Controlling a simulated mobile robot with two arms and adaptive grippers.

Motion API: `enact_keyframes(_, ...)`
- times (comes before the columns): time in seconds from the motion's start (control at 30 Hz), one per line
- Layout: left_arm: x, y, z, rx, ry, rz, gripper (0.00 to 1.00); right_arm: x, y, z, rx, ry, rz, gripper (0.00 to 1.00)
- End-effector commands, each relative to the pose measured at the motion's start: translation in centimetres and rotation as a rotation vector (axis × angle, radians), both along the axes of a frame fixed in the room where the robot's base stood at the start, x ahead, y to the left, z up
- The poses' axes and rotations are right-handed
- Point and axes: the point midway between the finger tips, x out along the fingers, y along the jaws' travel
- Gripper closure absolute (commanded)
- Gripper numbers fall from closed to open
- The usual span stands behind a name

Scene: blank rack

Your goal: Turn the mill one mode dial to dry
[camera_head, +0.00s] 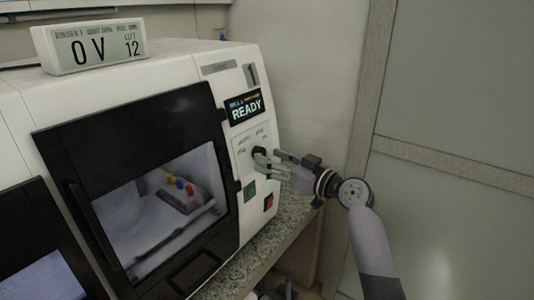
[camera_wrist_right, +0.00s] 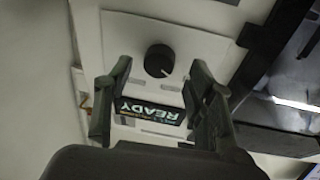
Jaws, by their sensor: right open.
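The mill marked 1 (camera_head: 172,62) is a white machine with a black-framed window and a screen (camera_head: 244,106) reading READY. Its mode dial (camera_head: 259,154) is a dark round knob on the white panel below the screen, partly covered by my gripper in the head view. In the right wrist view the black dial (camera_wrist_right: 159,61) shows clear, with a pale pointer mark; its labels are too small to read. My right gripper (camera_head: 268,163) is open at the panel. In the wrist view its two fingers (camera_wrist_right: 158,92) stand apart, with the dial between and beyond them. I cannot tell whether they touch it. My left gripper is not in view.
A green button (camera_head: 249,190) and a red switch (camera_head: 268,202) sit just below the dial. A display box (camera_head: 95,46) stands on top of the mill. The speckled counter (camera_head: 262,247) runs along its base. A second machine (camera_head: 40,262) stands at left.

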Motion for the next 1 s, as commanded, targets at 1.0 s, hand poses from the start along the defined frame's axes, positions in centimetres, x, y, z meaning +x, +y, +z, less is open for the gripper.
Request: enact_keyframes(1.0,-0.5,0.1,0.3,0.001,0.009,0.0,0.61,1.4,1.6,0.0,0.0,0.0,-0.001,0.83)
